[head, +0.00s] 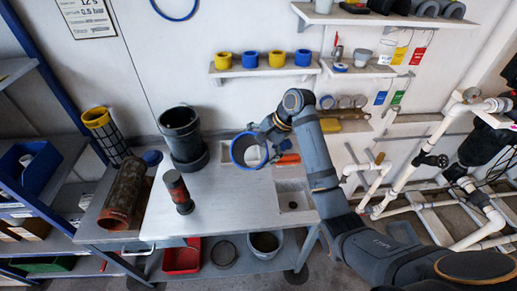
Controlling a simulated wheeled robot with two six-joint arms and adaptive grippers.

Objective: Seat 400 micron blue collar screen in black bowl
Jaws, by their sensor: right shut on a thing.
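The blue collar screen (235,152) is held over the right half of the grey bench. Its blue collar faces me, so it looks tilted, and its mesh body is mostly hidden. My right gripper (266,137) is shut on it at the upper right of the collar. The black bowl (181,141) stands upright at the back of the bench, left of the held screen and apart from it. I cannot see down to the bottom of the bowl. My left gripper is not in view.
A yellow-collared screen (97,118) leans against the wall at left. A rusty cylinder (124,192) lies in a tray, and a dark red-banded cylinder (178,191) stands on the bench (220,210). A wall shelf (265,71) holds yellow and blue cups. White pipework (415,165) is at right.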

